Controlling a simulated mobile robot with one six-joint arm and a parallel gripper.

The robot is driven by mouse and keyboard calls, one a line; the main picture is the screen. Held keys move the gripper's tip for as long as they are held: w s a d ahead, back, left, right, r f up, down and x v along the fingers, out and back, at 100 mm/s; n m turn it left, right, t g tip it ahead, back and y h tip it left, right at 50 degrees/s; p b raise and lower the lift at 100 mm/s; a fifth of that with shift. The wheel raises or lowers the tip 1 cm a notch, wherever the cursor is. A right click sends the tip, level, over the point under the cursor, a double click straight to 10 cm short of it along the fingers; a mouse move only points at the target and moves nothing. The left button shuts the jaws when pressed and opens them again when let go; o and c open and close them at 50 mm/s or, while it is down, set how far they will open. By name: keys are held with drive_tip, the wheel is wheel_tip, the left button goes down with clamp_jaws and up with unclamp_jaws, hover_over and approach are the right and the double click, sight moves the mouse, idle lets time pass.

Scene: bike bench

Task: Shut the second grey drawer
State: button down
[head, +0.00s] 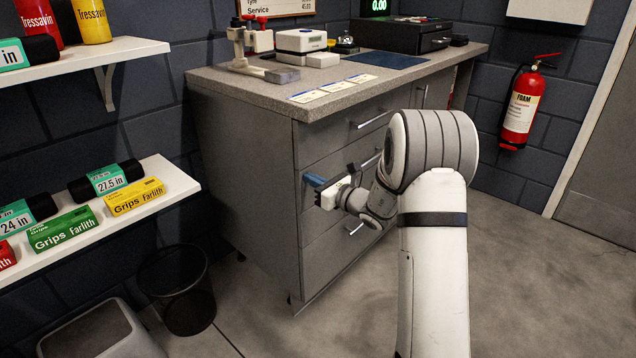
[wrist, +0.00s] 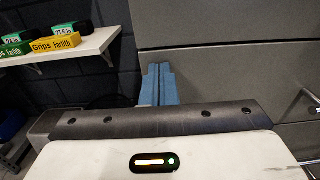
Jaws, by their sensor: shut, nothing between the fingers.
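The grey cabinet has a stack of grey drawers on its front. The second grey drawer (head: 342,165) is the middle one, and in the head view its front looks about level with the drawers above and below. Its handle is partly hidden behind my arm. My gripper (head: 314,180) is at the left part of this drawer's front, with blue fingers pointing at it. In the wrist view the blue fingers (wrist: 158,86) are together and empty, close to the grey drawer front (wrist: 225,75). I cannot tell whether they touch it.
The top drawer's handle (head: 372,120) and the bottom drawer's handle (head: 355,229) stick out. The worktop (head: 245,85) above holds a clamp, a scale and papers. A shelf (head: 150,200) with boxes, a wire bin (head: 178,290) and a grey bin stand left. Floor at the right is clear.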

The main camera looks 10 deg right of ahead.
drive_tip(key=shift+w+a+r, duration=0.1)
drive_tip(key=shift+a+r, duration=0.05)
drive_tip(key=shift+r, duration=0.1)
drive_tip(key=p+v, duration=0.2)
drive_tip(key=v, duration=1.2)
drive_tip(key=s+a+r+n+g+p, duration=1.2)
drive_tip(key=s+a+r+n+p, duration=0.25)
drive_tip(key=s+r, duration=0.3)
drive_tip(key=s+d+r+n+h+p, duration=0.4)
drive_tip(key=s+r+n+h+p, duration=0.1)
drive_tip(key=s+r+n+p, duration=0.1)
drive_tip(key=s+d+r+n+h+p, duration=0.4)
drive_tip(key=s+r+n+h+p, duration=0.2)
drive_tip(key=s+r+n+p, duration=0.1)
drive_tip(key=shift+d+r+n+p, duration=0.45)
drive_tip(key=shift+r+p, duration=0.1)
drive_tip(key=shift+r, duration=0.2)
